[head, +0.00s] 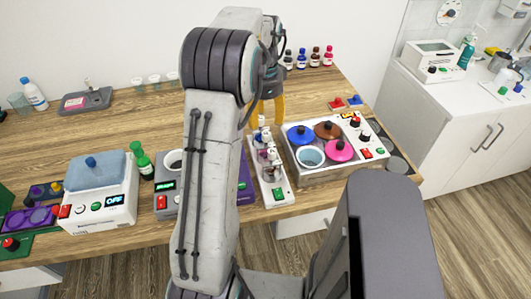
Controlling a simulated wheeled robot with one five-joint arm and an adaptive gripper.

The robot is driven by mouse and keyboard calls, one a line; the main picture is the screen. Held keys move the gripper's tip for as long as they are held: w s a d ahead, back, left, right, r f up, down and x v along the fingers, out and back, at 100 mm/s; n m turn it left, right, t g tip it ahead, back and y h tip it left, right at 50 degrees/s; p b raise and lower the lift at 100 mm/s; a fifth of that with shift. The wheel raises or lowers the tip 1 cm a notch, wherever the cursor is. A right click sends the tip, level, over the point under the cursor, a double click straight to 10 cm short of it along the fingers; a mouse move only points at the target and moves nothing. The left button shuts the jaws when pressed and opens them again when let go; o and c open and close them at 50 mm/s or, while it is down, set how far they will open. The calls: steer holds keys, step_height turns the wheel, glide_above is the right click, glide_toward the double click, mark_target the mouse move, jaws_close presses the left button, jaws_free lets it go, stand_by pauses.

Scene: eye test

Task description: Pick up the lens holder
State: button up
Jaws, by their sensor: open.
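My gripper (266,113) shows partly behind my arm, with its yellow fingers apart. It is over the wooden table, just beyond a white rack (281,190) of small bottles. The arm hides part of the gripper and the table under it. I cannot tell for sure which thing is the lens holder; no piece in view is clearly one.
Right of the rack stands a white box (318,174) with several coloured round lids. Left are a blue-lidded white device (118,206) and a green bottle (144,165). Small bottles (315,56) line the back. The table's (115,125) left middle is clear.

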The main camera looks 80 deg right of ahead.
mark_target(266, 133)
steer(key=shift+s+d+f+p, duration=0.15)
steer(key=shift+f+p, duration=0.15)
steer(key=shift+f, duration=1.5)
steer(key=shift+d+f+p, duration=0.1)
steer(key=shift+f+p, duration=0.15)
steer(key=shift+f, duration=1.5)
steer(key=shift+o, duration=0.2)
jaws_close()
